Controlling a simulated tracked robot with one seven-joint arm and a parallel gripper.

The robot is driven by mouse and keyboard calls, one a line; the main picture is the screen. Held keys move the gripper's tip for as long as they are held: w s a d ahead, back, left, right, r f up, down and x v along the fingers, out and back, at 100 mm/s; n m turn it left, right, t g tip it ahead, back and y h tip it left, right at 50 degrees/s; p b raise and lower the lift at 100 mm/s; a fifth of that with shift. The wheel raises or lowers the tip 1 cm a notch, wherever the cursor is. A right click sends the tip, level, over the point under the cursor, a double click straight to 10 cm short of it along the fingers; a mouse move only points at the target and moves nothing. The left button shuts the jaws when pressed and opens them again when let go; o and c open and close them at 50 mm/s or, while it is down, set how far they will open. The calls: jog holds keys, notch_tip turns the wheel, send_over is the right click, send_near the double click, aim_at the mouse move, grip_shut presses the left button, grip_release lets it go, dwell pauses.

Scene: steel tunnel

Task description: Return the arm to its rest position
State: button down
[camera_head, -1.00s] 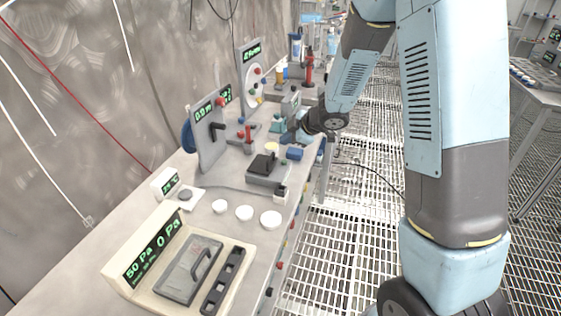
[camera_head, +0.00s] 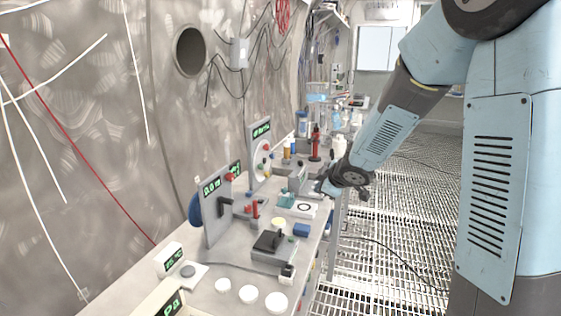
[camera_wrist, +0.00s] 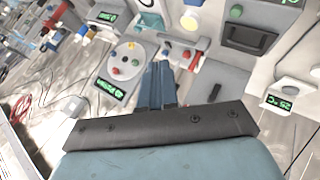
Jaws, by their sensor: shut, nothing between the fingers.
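My blue and dark arm (camera_head: 385,135) reaches from the right side of the head view toward the bench. My gripper (camera_head: 322,187) is small there and partly hidden behind the wrist joint, over or beside the bench's right edge. In the wrist view, my gripper (camera_wrist: 160,68) shows two blue fingers side by side, closed together with nothing between them. They point at the bench equipment, which appears upside down. I cannot tell the exact gap to the bench.
The bench holds an upright panel with a black handle (camera_head: 216,208), a dial panel (camera_head: 261,155), a black-topped device (camera_head: 268,241), a blue block (camera_head: 302,230), white round caps (camera_head: 248,294) and a red stand (camera_head: 315,145). Open grated floor (camera_head: 395,245) lies right of the bench.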

jog(key=s+d+r+m+h, duration=0.5)
jog(key=s+d+r+m, duration=0.4)
jog(key=s+d+r, duration=0.3)
jog(key=s+a+r+m+g+y, duration=0.1)
jog(key=s+m+g, duration=0.2)
jog(key=s, duration=1.8)
jog(key=m, duration=0.2)
jog(key=shift+s+m, duration=0.2)
jog(key=shift+m, duration=0.1)
jog(key=shift+r, duration=0.1)
